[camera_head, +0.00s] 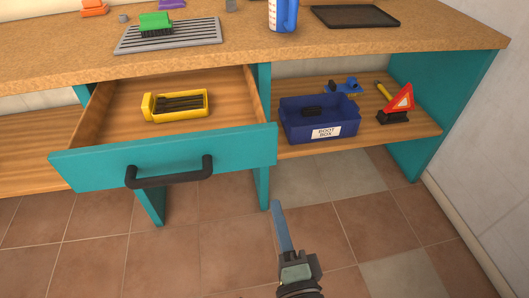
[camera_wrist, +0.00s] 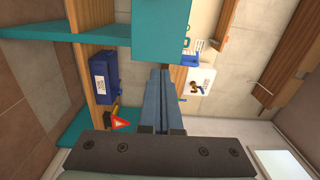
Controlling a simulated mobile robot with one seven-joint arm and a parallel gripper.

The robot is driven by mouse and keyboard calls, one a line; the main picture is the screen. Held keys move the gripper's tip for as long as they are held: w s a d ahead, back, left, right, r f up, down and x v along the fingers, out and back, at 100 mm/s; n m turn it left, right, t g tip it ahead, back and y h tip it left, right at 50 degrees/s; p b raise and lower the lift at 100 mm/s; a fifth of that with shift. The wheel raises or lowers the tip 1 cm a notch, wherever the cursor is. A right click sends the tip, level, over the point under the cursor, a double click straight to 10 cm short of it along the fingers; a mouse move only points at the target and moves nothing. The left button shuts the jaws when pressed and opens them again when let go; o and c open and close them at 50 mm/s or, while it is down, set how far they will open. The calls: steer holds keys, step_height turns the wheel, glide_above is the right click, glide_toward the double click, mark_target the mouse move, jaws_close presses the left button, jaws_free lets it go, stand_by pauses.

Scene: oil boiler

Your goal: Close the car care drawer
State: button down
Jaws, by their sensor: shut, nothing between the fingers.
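The car care drawer (camera_head: 163,157) is pulled out of the workbench, with its teal front and black bar handle (camera_head: 170,172) facing the room. A yellow tray (camera_head: 181,104) with dark items lies inside it. My gripper (camera_head: 276,206) is shut and empty, its blue fingers pointing up in the head view, below and just right of the drawer front's right end. In the wrist view, the fingertips (camera_wrist: 162,72) lie close to a teal panel (camera_wrist: 162,28), which looks like the drawer front. I cannot tell whether they touch it.
A blue boot box (camera_head: 319,121), a blue tool (camera_head: 343,86) and a red warning triangle (camera_head: 399,101) stand on the lower shelf right of the drawer. A green brush (camera_head: 156,24) on a grey grate is on the worktop. The tiled floor (camera_head: 200,250) in front is clear.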

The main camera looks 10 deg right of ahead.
mark_target(262, 150)
steer(key=w, duration=0.7)
steer(key=w+p, duration=0.1)
steer(key=w, duration=0.5)
steer(key=shift+w+f, duration=0.2)
steer(key=shift+w, duration=0.15)
steer(key=shift+d, duration=0.1)
